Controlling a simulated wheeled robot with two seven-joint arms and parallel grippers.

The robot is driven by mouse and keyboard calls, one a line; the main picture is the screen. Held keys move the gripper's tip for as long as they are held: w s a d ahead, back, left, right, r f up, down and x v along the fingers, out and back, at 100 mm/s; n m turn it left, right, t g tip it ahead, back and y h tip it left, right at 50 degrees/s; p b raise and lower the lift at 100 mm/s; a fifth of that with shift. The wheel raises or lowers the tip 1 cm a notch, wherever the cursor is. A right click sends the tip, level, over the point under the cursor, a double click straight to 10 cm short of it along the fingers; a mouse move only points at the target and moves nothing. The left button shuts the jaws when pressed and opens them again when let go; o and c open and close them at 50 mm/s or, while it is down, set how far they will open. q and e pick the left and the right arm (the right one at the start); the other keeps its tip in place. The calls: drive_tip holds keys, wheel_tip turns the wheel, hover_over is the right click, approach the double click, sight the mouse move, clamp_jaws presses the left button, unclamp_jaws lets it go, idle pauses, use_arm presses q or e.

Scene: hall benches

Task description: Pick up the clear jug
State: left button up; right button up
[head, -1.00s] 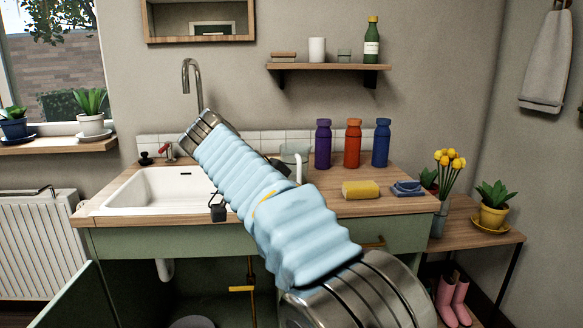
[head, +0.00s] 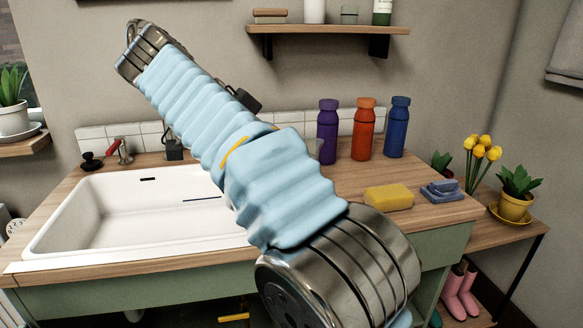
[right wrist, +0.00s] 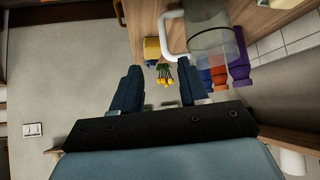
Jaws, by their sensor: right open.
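The clear jug (right wrist: 208,30) shows in the right wrist view at the top, right of centre, with its white handle (right wrist: 168,35) on its left side. In the head view my right arm hides nearly all of the jug. My right gripper (right wrist: 158,82) is open, with its two dark fingers apart and nothing held between them. The jug lies beyond the fingertips, nearer the right-hand finger in that picture; I cannot tell the exact gap. My left gripper is not in view.
Purple (head: 328,132), orange (head: 364,135) and blue (head: 397,128) bottles stand at the counter's back. A yellow sponge (head: 388,198) and blue cloth (head: 441,191) lie in front. A white sink (head: 120,225) is at left. A shelf (head: 325,29) hangs above; yellow flowers (head: 482,150) stand right.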

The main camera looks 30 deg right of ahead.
drive_tip(key=x, duration=0.8)
drive_tip(key=shift+w+d+f, duration=0.15)
drive_tip(key=shift+d+f, duration=0.25)
drive_tip(key=shift+f, duration=0.1)
drive_tip(key=x, duration=0.1)
drive_tip(key=b+x, duration=0.1)
drive_tip(key=x, duration=0.1)
drive_tip(key=shift+w+f, duration=0.2)
drive_tip(key=shift+w, duration=0.05)
drive_tip(key=shift+d+f, duration=0.15)
drive_tip(key=shift+f, duration=0.1)
drive_tip(key=shift+c, duration=0.3)
clamp_jaws()
